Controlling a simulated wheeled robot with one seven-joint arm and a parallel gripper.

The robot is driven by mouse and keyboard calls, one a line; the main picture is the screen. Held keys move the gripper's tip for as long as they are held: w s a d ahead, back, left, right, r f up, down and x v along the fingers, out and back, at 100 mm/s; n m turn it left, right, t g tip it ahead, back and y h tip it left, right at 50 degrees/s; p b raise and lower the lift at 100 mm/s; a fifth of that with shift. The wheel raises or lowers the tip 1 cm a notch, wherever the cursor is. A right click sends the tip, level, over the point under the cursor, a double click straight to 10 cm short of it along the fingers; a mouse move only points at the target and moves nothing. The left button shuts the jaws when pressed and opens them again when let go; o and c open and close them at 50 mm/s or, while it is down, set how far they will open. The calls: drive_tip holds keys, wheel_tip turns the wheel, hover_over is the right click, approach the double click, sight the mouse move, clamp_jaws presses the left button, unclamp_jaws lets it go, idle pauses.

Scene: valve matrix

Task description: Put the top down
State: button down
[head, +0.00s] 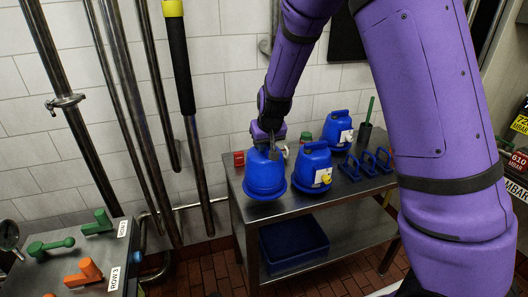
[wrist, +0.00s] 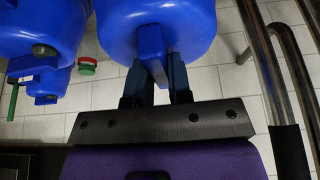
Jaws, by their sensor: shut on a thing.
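My gripper (head: 271,146) is shut on the handle of a blue top (head: 264,174) at the left end of the metal table (head: 350,207). The top is a rounded blue dome with a wider rim below it. In the wrist view the blue top (wrist: 150,22) fills the upper middle, with its handle between the two fingers of my gripper (wrist: 160,68). The handle is mostly hidden by my gripper in the head view. I cannot tell whether the top rests on something or hangs just above the table.
Two similar blue containers (head: 313,168) (head: 338,131) with handles and labels stand to the right. A blue bin (head: 293,243) sits below. Pipes (head: 130,100) and a valve panel (head: 82,262) are left.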

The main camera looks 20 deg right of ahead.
drive_tip(key=shift+w+f, duration=0.15)
drive_tip(key=shift+w, duration=0.7)
drive_tip(key=shift+f, duration=1.75)
drive_tip(key=c, duration=1.1)
unclamp_jaws()
drive_tip(key=shift+o, duration=0.2)
